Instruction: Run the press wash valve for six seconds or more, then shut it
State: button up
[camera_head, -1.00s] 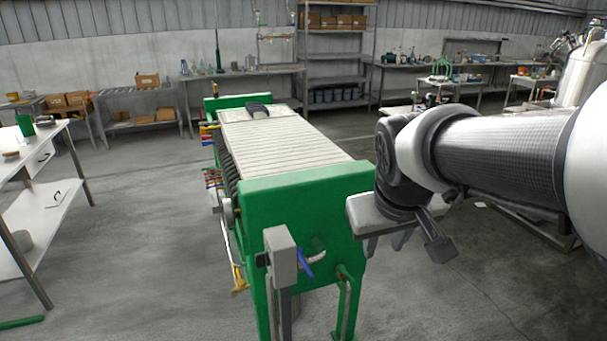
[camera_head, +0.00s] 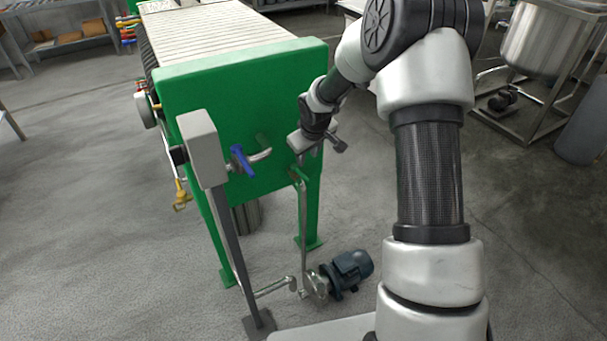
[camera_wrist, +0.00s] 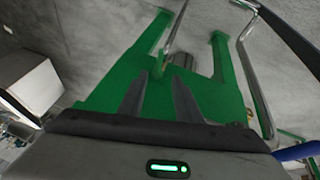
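A green filter press (camera_head: 240,100) stands at left centre in the head view. A blue lever (camera_head: 243,160) sits on a short bent metal pipe (camera_head: 261,155) at its near end plate, beside a grey box on a post. The lever slants down to the right across the pipe. No label on it is readable. My gripper (camera_head: 308,153) is to the right of the lever, apart from it, in front of the plate. In the wrist view its two fingers (camera_wrist: 158,97) are spread with nothing between them; a blue part (camera_wrist: 298,151) shows at the right edge.
The grey box (camera_head: 203,148) on its post stands left of the lever. A vertical pipe (camera_head: 303,230) with a green handle and a dark pump motor (camera_head: 352,270) are below my gripper. A yellow-handled valve (camera_head: 181,197) is at the left. A steel tank (camera_head: 545,50) stands right.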

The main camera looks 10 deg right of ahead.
aim_at(304, 176)
jog(key=b+x, duration=0.2)
jog(key=x, duration=1.2)
jog(key=shift+b, duration=0.3)
grip_shut()
